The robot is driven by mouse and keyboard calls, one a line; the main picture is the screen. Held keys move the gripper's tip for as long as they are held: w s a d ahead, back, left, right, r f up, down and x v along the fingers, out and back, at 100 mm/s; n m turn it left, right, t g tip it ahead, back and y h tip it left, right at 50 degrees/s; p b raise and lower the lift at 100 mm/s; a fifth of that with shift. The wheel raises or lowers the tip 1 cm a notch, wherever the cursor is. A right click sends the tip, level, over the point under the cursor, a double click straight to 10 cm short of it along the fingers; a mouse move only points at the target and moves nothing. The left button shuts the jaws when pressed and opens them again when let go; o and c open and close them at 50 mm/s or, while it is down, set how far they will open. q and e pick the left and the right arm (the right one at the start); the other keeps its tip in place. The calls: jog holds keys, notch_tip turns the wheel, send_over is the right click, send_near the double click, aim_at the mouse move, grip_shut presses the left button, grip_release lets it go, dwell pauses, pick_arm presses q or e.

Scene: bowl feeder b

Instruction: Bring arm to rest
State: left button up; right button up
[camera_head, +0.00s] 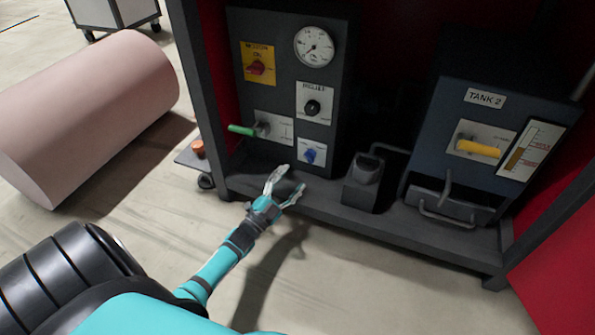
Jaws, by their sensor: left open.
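My left arm (212,272) reaches in from the lower left, teal with dark joints. Its left gripper (286,186) is open, with the two fingers spread and nothing between them. It is in front of the lower edge of the machine cabinet (390,225), below the control panel. My right gripper does not show.
The control panel has a gauge (314,46), a red switch (257,67), a green lever (243,130) and a blue knob (310,155). The Tank 2 unit (455,110) has a yellow handle (478,148). A pink cylinder (90,115) lies left; floor in front is clear.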

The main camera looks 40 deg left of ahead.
pick_arm(q)
jog(key=shift+s, duration=0.25)
dwell(0.3)
